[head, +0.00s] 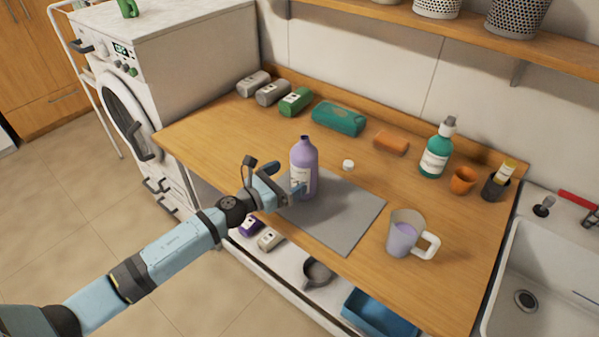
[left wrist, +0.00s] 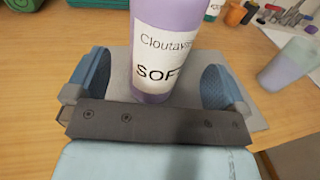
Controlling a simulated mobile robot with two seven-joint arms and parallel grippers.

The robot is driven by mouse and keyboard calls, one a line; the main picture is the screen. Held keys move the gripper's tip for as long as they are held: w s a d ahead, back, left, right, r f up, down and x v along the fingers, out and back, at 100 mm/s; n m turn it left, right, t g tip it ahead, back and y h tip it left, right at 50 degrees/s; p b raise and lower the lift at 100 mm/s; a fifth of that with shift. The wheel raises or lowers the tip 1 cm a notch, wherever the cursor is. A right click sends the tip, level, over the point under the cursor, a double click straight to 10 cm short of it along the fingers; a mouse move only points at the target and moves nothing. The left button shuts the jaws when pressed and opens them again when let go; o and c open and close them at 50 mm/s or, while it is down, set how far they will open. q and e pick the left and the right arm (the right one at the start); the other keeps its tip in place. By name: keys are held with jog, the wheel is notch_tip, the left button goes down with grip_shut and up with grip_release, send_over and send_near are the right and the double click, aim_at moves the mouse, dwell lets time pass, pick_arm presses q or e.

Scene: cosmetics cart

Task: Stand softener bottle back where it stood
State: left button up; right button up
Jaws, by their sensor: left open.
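The softener bottle (head: 306,160) is lilac with a white label and stands upright at the left part of a grey mat (head: 343,222) on the wooden counter. Its top shows no cap in the head view. My left gripper (head: 284,190) is at the bottle's lower half. In the left wrist view the bottle (left wrist: 168,30) stands between the two blue fingers of my open left gripper (left wrist: 158,85), with a gap on each side. A small white cap (head: 348,165) lies on the counter behind the mat. My right gripper is not in view.
A measuring jug (head: 403,235) with lilac liquid stands right of the mat. A green pump bottle (head: 436,150), an orange cup (head: 463,181) and a dark holder (head: 495,187) stand farther right. A teal pack (head: 338,118) and an orange block (head: 391,142) lie along the back.

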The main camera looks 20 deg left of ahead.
pick_arm(q)
jog(key=b+v, duration=0.1)
jog(key=v, duration=0.4)
jog(key=shift+s+a, duration=0.15)
jog(key=shift+s, duration=0.2)
jog(key=shift+s+f, duration=0.1)
jog(key=shift+s, duration=0.15)
jog(key=s+d+f+m+g+y, duration=0.2)
jog(key=s+f+m, duration=0.6)
jog(key=s+m, duration=0.4)
jog(key=s+d+f+m+g+y, duration=0.2)
jog(key=s+f+m, duration=0.6)
jog(key=m, duration=1.2)
jog(key=s+d+y, duration=0.1)
jog(key=s+d, duration=0.1)
jog(key=s, duration=0.2)
jog(key=shift+f+m+y, duration=0.4)
jog(key=shift+r, duration=0.15)
